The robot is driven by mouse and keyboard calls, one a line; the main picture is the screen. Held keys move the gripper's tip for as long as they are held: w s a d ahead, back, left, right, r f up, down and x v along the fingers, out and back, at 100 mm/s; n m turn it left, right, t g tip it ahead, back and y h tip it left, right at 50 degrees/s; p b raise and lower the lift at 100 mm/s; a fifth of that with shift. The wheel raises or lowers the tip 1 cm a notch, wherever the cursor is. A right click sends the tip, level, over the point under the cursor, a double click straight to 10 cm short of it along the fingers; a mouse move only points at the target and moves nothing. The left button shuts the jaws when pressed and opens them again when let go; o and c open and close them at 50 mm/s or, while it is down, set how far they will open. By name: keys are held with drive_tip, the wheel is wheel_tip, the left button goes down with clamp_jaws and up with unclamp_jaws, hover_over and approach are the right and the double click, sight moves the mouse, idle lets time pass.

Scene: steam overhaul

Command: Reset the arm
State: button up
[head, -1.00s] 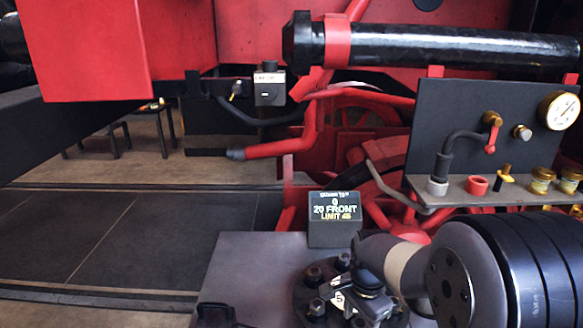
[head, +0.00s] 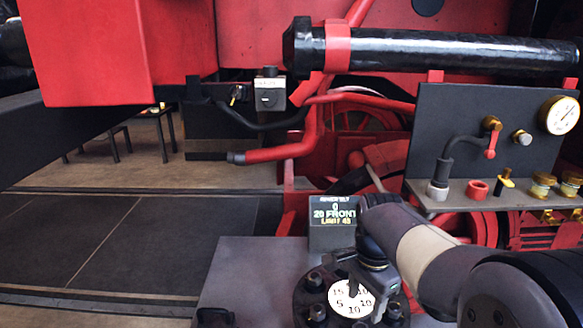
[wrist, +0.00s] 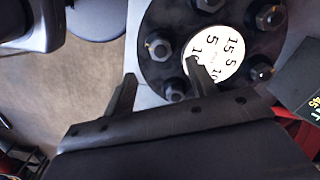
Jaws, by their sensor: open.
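My gripper (wrist: 158,82) is open and empty, with its two dark fingers apart in the wrist view. One finger overlaps the edge of the white numbered dial in that view; I cannot tell whether it touches. In the head view my gripper (head: 366,272) hangs from my bent arm, just above the dial (head: 350,299). The dial sits in the middle of a dark round flange with several bolts, and it also shows in the wrist view (wrist: 222,50). A small black display (head: 331,215) behind it reads "0", "20 FRONT" and a limit line.
A dark gauge panel (head: 460,110) with a pressure gauge (head: 559,115), a red-handled valve and brass fittings stands at the right. A black cylinder (head: 430,50) crosses above. Red pipes (head: 285,150) run behind the flange. The floor (head: 90,235) at left is open.

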sight(360, 326)
wheel_tip(360, 326, down, 9)
drive_tip(key=shift+r, duration=0.1)
drive_tip(key=shift+s+n, duration=0.1)
drive_tip(key=shift+n, duration=0.8)
drive_tip(key=n, duration=0.5)
drive_tip(key=shift+d+r, duration=0.1)
drive_tip(key=n+b, duration=0.1)
drive_tip(key=n, duration=0.4)
drive_tip(key=shift+d, duration=0.1)
drive_tip(key=shift+r+n, duration=0.2)
drive_tip(key=shift+n, duration=0.3)
wheel_tip(360, 326, up, 10)
drive_tip(key=shift+s+f, duration=0.1)
